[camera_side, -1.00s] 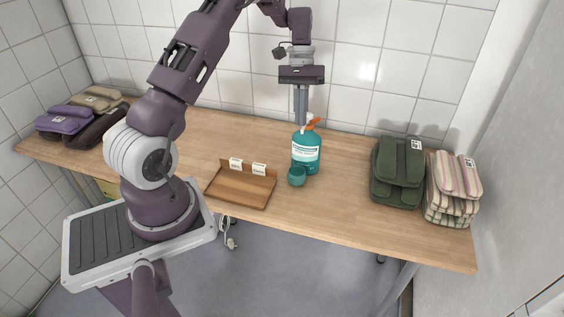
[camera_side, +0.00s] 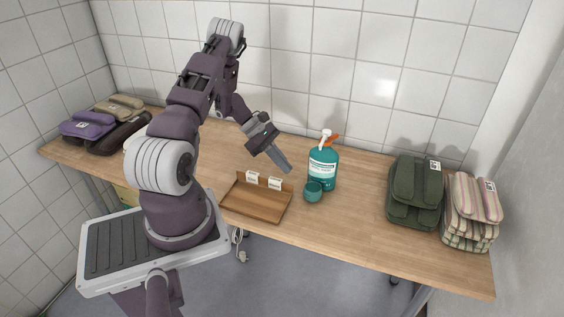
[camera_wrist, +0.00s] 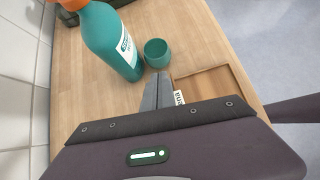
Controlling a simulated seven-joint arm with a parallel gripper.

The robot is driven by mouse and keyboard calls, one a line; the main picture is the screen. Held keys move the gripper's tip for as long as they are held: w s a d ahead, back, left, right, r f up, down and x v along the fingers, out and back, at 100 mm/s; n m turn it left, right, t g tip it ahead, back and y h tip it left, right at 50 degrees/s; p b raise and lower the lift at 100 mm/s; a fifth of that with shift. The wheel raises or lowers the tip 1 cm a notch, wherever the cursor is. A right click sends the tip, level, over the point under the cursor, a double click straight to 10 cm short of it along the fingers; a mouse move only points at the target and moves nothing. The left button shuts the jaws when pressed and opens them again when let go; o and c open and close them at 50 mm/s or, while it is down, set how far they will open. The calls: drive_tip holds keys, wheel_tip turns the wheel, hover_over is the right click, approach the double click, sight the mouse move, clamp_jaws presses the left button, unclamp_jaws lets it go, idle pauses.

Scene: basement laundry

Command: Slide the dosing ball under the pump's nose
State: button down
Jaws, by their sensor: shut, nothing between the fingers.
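The dosing ball (camera_side: 313,191) is a small teal cup standing on the table just in front of the teal pump bottle (camera_side: 322,170). In the wrist view the dosing ball (camera_wrist: 157,53) is open at the top and sits close beside the bottle (camera_wrist: 112,45). The bottle carries a white pump head (camera_side: 325,134) with an orange nose (camera_side: 334,140). My gripper (camera_side: 288,168) is shut and empty, tilted, left of the bottle. In the wrist view its fingertips (camera_wrist: 160,78) appear just short of the dosing ball; I cannot tell whether they touch it.
Green folded towels (camera_side: 414,190) and striped ones (camera_side: 471,208) stand at the right; more towels (camera_side: 100,127) lie far left. The tiled wall is behind. Table between bottle and green towels is clear.

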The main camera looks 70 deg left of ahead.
drive_tip(key=x, duration=0.5)
drive_tip(key=shift+w+d+f, duration=0.2)
drive_tip(key=shift+f, duration=0.05)
drive_tip(key=shift+w+d, duration=0.75)
drive_tip(key=shift+d, duration=0.15)
